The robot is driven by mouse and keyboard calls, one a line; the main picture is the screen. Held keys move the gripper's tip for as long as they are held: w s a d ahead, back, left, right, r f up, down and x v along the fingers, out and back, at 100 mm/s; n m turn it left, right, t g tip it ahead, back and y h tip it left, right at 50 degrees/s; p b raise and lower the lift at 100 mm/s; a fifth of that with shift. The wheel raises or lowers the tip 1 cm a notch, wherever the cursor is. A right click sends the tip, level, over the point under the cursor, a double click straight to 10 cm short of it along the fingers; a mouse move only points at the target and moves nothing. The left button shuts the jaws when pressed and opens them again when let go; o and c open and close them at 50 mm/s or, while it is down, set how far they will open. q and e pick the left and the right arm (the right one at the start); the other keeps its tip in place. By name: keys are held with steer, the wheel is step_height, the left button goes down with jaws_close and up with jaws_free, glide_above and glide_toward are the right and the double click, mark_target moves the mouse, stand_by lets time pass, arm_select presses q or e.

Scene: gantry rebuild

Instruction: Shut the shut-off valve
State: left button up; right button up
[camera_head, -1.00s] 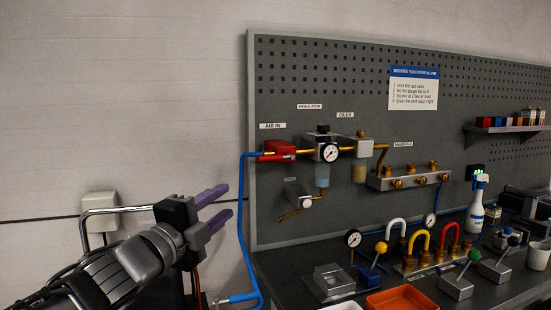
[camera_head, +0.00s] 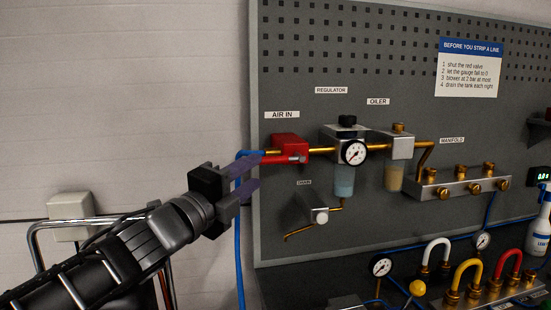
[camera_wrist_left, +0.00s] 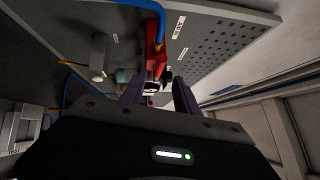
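The red shut-off valve (camera_head: 290,142) sits on the pegboard under the AIR IN label, where a blue hose meets the brass pipe. Its red lever (camera_head: 284,159) lies roughly level, along the pipe. The valve also shows in the left wrist view (camera_wrist_left: 156,55), ahead of the fingers. My left gripper (camera_head: 260,170) is open and empty, with its purple fingers apart. It is just left of the valve and slightly below it in the head view; whether a fingertip touches the lever I cannot tell. The left wrist view shows both fingers (camera_wrist_left: 157,88). My right gripper is not in view.
The regulator with its gauge (camera_head: 354,152) and the oiler (camera_head: 397,146) are right of the valve. The drain fitting (camera_head: 319,215) is below. The blue hose (camera_head: 239,250) runs down behind my left fingers.

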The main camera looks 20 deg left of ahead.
mark_target(269, 163)
arm_select(q)
steer(key=shift+w+d, duration=0.1)
steer(key=shift+w, duration=0.55)
steer(key=b+x, duration=0.1)
steer(key=x, duration=0.5)
steer(key=shift+w, duration=0.35)
steer(key=shift+c, duration=0.3)
jaws_close()
stand_by(0.4)
